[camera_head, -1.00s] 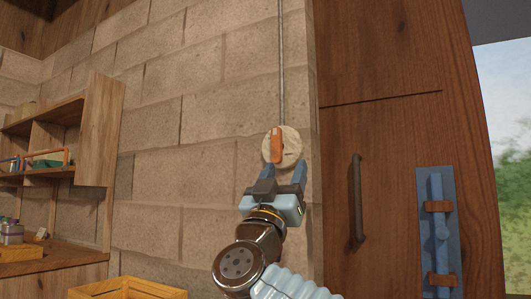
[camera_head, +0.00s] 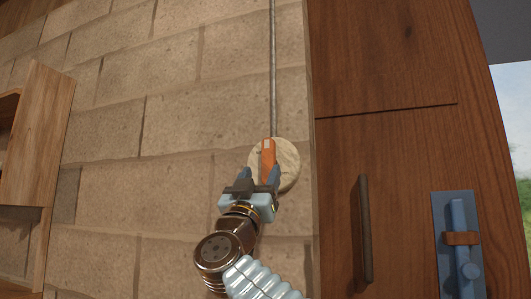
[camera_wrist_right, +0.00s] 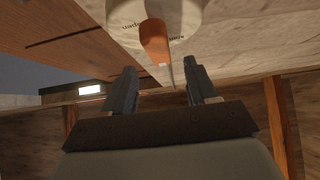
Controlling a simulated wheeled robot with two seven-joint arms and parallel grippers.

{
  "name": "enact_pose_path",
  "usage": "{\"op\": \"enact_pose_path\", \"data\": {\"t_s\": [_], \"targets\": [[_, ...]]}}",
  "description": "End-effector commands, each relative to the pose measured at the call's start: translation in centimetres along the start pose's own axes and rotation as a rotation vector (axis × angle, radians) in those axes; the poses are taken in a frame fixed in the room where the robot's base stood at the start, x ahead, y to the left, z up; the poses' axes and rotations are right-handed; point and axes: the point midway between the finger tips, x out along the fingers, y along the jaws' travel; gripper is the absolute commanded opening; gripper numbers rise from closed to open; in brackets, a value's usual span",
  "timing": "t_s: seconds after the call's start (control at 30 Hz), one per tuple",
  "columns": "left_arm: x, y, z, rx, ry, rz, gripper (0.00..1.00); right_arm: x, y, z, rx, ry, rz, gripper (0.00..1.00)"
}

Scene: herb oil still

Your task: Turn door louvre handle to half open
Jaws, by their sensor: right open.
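The louvre handle is an orange lever (camera_head: 268,153) on a round pale disc (camera_head: 289,163) fixed to the block wall. In the head view the lever stands nearly upright. In the right wrist view the orange lever (camera_wrist_right: 154,42) lies ahead of the fingers, roughly in line with the gap between them, and partly legible lettering shows on the disc (camera_wrist_right: 185,14). My right gripper (camera_head: 259,176) is open just below the lever, its fingertips overlapping the disc in the head view. I cannot tell whether a finger touches the lever. My left gripper is out of view.
A thin rod (camera_head: 273,70) runs up the wall from the disc. To the right is a wooden door (camera_head: 400,180) with a dark vertical pull handle (camera_head: 365,228) and a blue bolt plate (camera_head: 457,245). A wooden shelf (camera_head: 40,135) stands at left.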

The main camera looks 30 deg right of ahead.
Motion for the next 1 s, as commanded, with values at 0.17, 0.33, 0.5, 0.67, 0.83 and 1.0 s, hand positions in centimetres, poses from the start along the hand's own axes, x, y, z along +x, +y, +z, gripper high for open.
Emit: {"op": "enact_pose_path", "data": {"t_s": [0.17, 0.33, 0.5, 0.67, 0.83, 1.0], "targets": [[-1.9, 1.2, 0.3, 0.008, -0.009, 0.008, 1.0, 4.0, 0.0, -0.3, -0.002, 0.001, 0.002, 0.57], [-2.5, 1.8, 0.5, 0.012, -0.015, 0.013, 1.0, 5.7, 0.0, -0.2, -0.001, 0.001, 0.001, 0.57], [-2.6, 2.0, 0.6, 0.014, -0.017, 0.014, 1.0, 6.1, 0.0, 0.0, 0.0, 0.0, 0.0, 0.57], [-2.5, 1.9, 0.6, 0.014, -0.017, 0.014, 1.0, 6.1, 0.0, 0.0, 0.0, 0.0, 0.0, 0.57], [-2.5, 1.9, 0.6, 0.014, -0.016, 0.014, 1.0, 6.1, 0.0, 0.0, 0.0, 0.0, 0.0, 0.36], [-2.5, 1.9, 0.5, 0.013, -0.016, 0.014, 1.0, 6.0, 0.0, 0.0, 0.0, 0.0, 0.0, 0.1]]}}
